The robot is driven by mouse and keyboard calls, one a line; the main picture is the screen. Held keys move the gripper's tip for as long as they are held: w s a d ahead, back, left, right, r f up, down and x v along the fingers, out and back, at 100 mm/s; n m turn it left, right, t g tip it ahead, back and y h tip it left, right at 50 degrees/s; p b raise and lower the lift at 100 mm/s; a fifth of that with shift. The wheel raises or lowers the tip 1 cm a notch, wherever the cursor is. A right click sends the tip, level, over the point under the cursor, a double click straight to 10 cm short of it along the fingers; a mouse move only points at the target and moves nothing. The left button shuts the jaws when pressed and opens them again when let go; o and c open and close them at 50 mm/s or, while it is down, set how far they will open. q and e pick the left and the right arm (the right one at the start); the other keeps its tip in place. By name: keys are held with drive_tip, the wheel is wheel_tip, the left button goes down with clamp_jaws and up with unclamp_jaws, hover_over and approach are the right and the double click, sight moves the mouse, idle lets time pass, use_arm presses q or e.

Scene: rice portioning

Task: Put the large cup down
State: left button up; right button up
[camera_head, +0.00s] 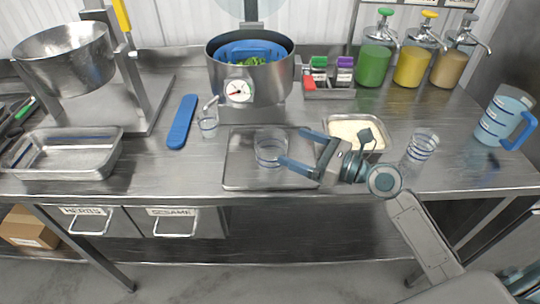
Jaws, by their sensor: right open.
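A clear wide cup with blue lines, the large cup (268,150), stands upright on the flat metal tray (238,181) in the middle of the table. My right gripper (292,149) is just right of the cup, its two blue-grey fingers spread and pointing left toward it. The lower fingertip is close to the cup's right side; I cannot tell if it touches. The gripper partly covers the tray's right side. My left gripper is not in view.
A pan of white rice (350,128) sits behind my right gripper. A clear cup (421,149) and a blue-handled pitcher (500,116) stand to the right. A small cup (208,122), a blue bar (182,122) and an empty metal pan (65,153) are left. A pot (280,86) stands behind.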

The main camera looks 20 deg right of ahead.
sight(258, 139)
wheel_tip(258, 139, down, 3)
drive_tip(key=shift+w+a+r, duration=0.1)
drive_tip(key=shift+r, duration=0.1)
drive_tip(key=shift+w+a+r, duration=0.3)
drive_tip(key=shift+w+r, duration=0.05)
drive_tip(key=shift+p+x, duration=0.7)
drive_tip(key=shift+x, duration=2.6)
drive_tip(key=shift+f, duration=0.15)
drive_tip(key=shift+c, duration=0.2)
drive_tip(key=c, duration=1)
